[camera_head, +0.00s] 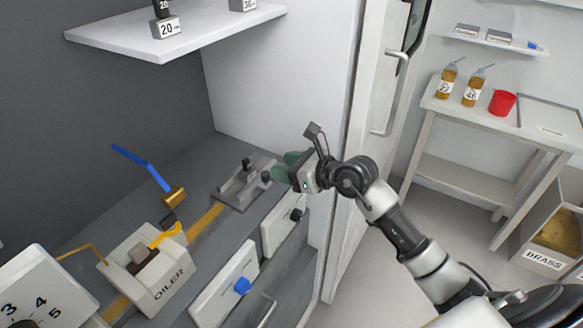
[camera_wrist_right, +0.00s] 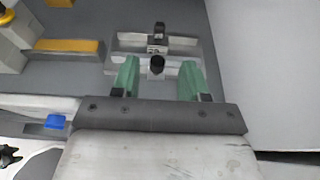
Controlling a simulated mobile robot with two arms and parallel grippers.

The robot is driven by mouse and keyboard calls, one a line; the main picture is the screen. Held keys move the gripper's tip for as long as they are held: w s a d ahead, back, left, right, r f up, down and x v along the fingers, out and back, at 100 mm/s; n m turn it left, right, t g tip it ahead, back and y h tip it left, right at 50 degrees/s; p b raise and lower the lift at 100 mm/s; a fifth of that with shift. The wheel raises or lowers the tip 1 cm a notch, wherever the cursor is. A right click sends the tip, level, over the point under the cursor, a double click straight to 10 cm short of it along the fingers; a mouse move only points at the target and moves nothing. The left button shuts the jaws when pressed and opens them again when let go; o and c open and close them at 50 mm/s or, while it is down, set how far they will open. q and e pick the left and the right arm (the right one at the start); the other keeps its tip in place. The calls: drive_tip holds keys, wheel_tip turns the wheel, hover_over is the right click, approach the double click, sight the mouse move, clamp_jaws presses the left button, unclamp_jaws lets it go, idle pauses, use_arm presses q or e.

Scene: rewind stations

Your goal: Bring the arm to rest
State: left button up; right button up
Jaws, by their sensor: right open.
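My right arm comes in from the lower right of the head view. Its gripper (camera_head: 284,166) is up near the grey metal fixture (camera_head: 243,186) at the back of the workbench. My left gripper does not show.
A white shelf (camera_head: 190,40) hangs above. A door (camera_head: 365,150) stands right of the bench. Farther right are a table with bottles (camera_head: 449,82), a red cup (camera_head: 502,103) and the brass bin (camera_head: 548,262).

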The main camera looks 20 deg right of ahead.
drive_tip(key=shift+v, duration=0.8)
